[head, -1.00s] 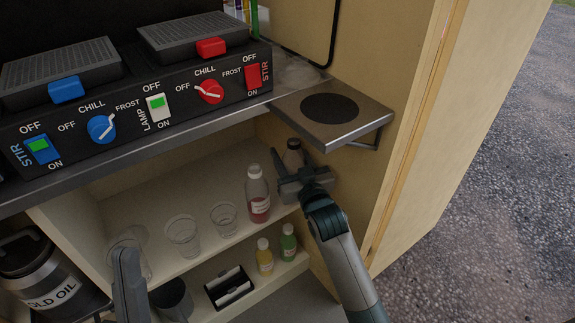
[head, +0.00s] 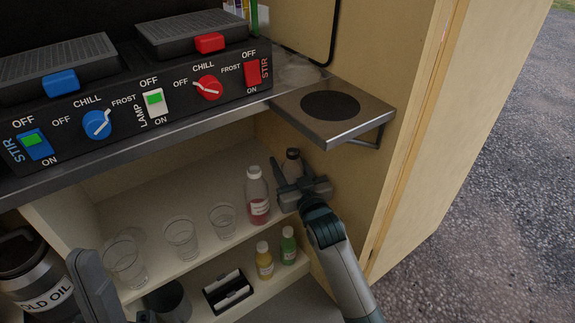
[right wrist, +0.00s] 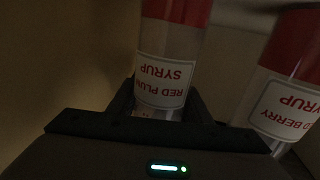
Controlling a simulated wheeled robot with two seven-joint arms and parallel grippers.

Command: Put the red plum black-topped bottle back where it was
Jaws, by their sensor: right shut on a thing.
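The red plum bottle (head: 293,166) has a dark top and stands upright at the right end of the upper shelf, under the small metal side shelf. My right gripper (head: 300,187) is shut on it and hides its lower part in the head view. The right wrist view shows the "RED PLUM SYRUP" label (right wrist: 163,80) upside down between the fingers. Whether its base touches the shelf is hidden. My left gripper (head: 92,287) is at the lower left in front of the shelves; its finger opening cannot be made out.
A red berry syrup bottle (head: 258,195) stands close on the left; it also shows in the right wrist view (right wrist: 290,95). Clear cups (head: 181,238) stand further left. The lower shelf holds a yellow bottle (head: 264,262) and a green bottle (head: 288,247). The cabinet wall is close on the right.

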